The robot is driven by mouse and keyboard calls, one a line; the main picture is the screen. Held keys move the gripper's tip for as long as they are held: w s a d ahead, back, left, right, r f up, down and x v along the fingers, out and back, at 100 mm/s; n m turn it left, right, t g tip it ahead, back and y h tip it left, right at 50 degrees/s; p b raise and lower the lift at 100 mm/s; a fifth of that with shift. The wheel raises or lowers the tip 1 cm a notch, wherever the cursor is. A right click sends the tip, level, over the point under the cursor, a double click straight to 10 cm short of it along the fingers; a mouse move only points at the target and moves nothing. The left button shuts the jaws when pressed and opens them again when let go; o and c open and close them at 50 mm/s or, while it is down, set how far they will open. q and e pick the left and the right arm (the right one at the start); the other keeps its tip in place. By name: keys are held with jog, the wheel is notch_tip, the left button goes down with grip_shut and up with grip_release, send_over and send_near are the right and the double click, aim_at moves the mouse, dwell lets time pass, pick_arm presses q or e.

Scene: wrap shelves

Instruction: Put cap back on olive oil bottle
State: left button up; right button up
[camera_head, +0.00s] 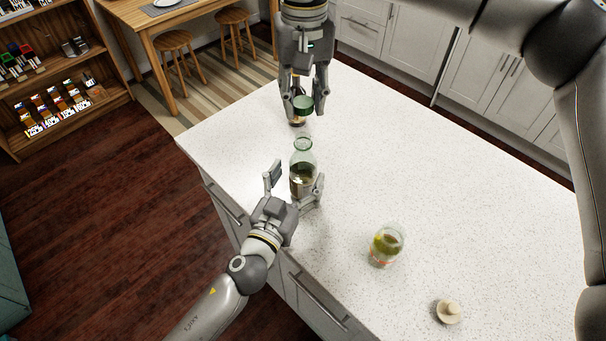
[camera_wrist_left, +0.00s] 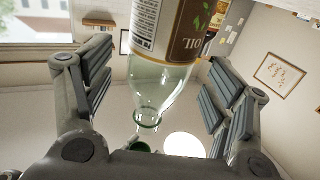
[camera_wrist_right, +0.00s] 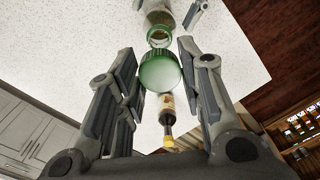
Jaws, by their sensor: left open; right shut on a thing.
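The olive oil bottle (camera_head: 302,178) stands upright and uncapped on the white counter; its clear neck and label show in the left wrist view (camera_wrist_left: 160,75). My left gripper (camera_head: 295,184) is open, with its fingers on either side of the bottle. The green cap (camera_head: 303,106) is held between the fingers of my right gripper (camera_head: 305,110), which is shut on it. The cap is apart from the bottle, on its far side in the head view. In the right wrist view the cap (camera_wrist_right: 160,72) appears just below the bottle's open mouth (camera_wrist_right: 158,36).
A dark bottle with a yellow top (camera_wrist_right: 167,118) stands close by the cap and is partly hidden in the head view. A glass jar (camera_head: 386,244) with green contents and a small beige lid (camera_head: 449,311) are on the counter's near right. The counter's right middle is clear.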

aim_at(298, 177)
pick_arm(q)
jog(key=shift+x, duration=1.8)
jog(key=c, duration=1.5)
jog(key=shift+c, duration=0.2)
pick_arm(e)
jog(key=shift+f, duration=2.45)
jog(key=shift+f, duration=0.9)
jog(key=shift+f, duration=0.5)
